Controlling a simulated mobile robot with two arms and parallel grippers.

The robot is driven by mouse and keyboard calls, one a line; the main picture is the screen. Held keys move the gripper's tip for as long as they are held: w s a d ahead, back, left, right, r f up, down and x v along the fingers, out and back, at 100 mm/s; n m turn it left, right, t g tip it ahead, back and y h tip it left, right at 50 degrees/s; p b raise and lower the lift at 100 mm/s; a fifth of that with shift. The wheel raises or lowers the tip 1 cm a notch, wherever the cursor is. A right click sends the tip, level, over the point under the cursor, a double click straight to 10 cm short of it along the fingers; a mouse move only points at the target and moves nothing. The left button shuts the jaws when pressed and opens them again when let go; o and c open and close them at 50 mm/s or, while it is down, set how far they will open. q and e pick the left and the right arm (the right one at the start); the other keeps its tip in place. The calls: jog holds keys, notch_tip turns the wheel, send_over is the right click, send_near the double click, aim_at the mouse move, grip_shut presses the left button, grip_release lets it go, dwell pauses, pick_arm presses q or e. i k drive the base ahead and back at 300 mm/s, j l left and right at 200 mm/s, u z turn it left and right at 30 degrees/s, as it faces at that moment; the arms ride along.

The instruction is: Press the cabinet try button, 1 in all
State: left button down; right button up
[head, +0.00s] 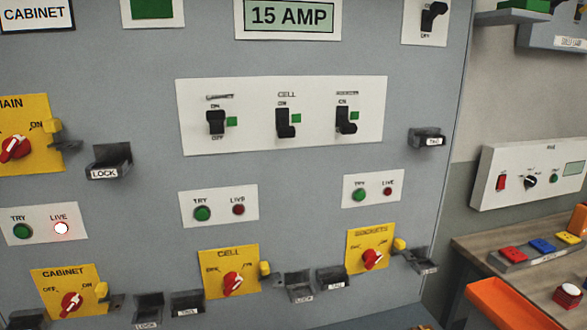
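The cabinet try button (22,231) is a round green button under the word TRY, on a white plate (42,243) at the left of the grey panel. The plate itself does not say CABINET; it sits just above the yellow CABINET isolator plate (45,290). Beside the button, the LIVE lamp (61,228) glows bright white with a red edge. The red CABINET knob (71,303) is turned at a slant between its OFF and ON marks. Neither of my grippers shows in the head view, and nothing covers the button.
Similar green try buttons stand above the CELL (202,213) and SOCKETS (359,194) isolators, with dark red LIVE lamps. A dark LOCK holder (108,168) juts out right of the MAIN isolator (20,147). A wooden bench (480,248) with an orange tray (500,298) stands at the right.

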aim_at(21, 232)
jog(key=u, duration=1.35)
